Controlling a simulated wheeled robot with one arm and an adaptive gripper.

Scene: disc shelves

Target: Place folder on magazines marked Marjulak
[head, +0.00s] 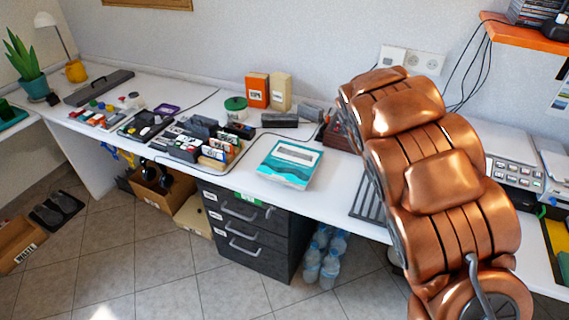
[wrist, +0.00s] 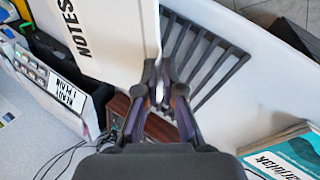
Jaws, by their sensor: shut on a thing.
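My gripper (wrist: 159,92) is shut on a pale folder (wrist: 112,38) lettered NOTES, in the wrist view. The folder extends up and left from the fingertips, and its far part is cut off by the frame. The teal and white magazines (head: 283,168) lie in a stack on the white desk in the head view, left of my arm. Their corner with the Marjulak lettering (wrist: 285,162) shows at the lower right of the wrist view, apart from the folder. In the head view, my arm hides the gripper and the folder.
A dark slatted rack (head: 364,204) lies on the desk right of the magazines; it is behind the fingers in the wrist view (wrist: 205,62). Boxes and discs crowd the desk's left part. Desk around the magazines is mostly clear.

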